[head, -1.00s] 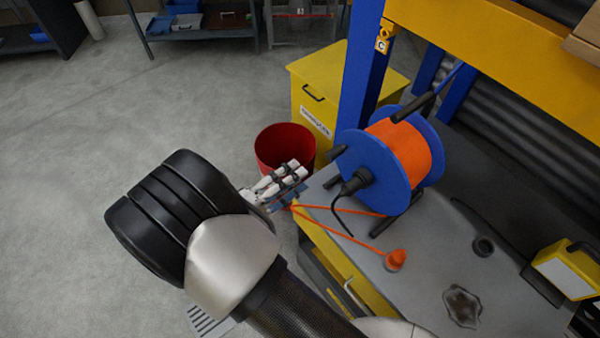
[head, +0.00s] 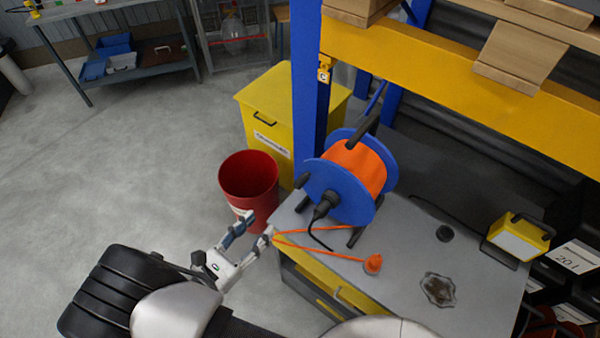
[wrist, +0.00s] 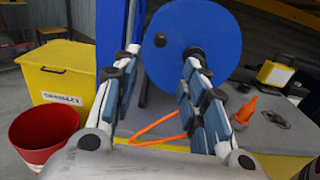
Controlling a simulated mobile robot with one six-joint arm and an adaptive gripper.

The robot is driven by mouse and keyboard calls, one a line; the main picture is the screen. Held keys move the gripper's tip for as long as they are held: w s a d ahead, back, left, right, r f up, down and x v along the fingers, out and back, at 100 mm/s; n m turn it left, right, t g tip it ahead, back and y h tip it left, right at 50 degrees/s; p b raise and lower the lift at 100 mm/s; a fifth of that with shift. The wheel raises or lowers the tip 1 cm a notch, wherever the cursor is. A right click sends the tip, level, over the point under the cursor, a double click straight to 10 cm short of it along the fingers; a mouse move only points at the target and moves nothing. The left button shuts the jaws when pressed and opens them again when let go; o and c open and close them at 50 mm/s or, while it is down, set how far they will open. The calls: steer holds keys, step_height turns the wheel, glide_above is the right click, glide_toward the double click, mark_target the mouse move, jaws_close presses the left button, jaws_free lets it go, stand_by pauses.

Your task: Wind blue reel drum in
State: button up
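The reel drum has blue flanges (head: 318,178) and is wound with orange cable (head: 358,168). It stands upright on the grey bench top by the blue post. A black knob (head: 302,181) sits at the near flange's edge; it also shows in the wrist view (wrist: 160,40). Loose orange cable (head: 318,250) runs from the reel past the bench edge and back to an orange plug (head: 373,263) on the bench. My gripper (head: 252,228) is open and empty, left of the bench corner and apart from the drum. In the wrist view the blue flange (wrist: 185,60) lies ahead, partly behind the right finger.
A red bucket (head: 249,182) and a yellow granules bin (head: 268,115) stand left of the bench. A blue post (head: 308,80) and yellow beam (head: 450,75) rise behind the reel. A yellow lamp (head: 518,237) stands at the bench's right. The floor at left is clear.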

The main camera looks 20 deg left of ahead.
mark_target(296, 186)
steer(key=shift+n, duration=0.4)
steer(key=b+x, duration=0.2)
steer(key=x, duration=1.5)
steer(key=shift+w+d, duration=0.1)
steer(key=shift+w, duration=0.05)
steer(key=shift+c, duration=0.2)
jaws_close()
